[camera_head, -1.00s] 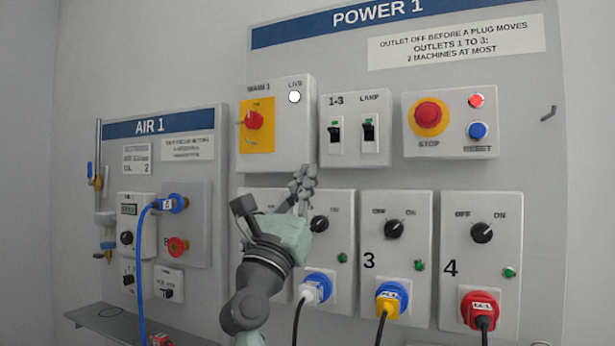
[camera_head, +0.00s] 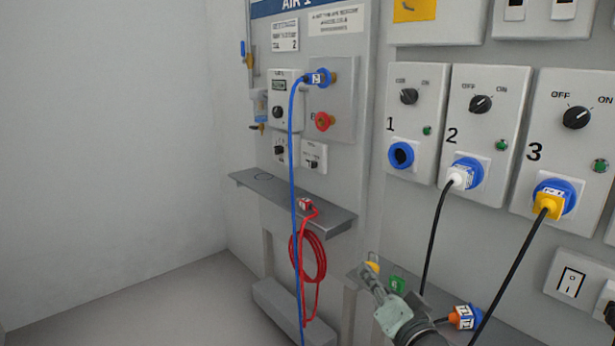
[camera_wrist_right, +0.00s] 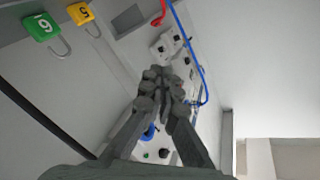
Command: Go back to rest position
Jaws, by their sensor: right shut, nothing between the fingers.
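My right gripper (camera_head: 368,279) is low in the head view, in front of the shelf below the outlets. Its fingers are shut and empty; they also show in the right wrist view (camera_wrist_right: 167,82), pointing toward the wall panels. My left gripper is in neither view. The outlet panel is beyond the right gripper: outlet 1 (camera_head: 401,155) is empty, outlet 2 holds a white-and-blue plug (camera_head: 463,174), and outlet 3 holds a yellow-and-blue plug (camera_head: 551,197).
A grey shelf (camera_head: 325,219) holds a red plug (camera_head: 304,204) with a coiled red hose below. A blue hose (camera_head: 292,150) hangs from the air panel. Green (camera_wrist_right: 41,26) and yellow (camera_wrist_right: 80,13) padlocks are near the right gripper. The left floor is clear.

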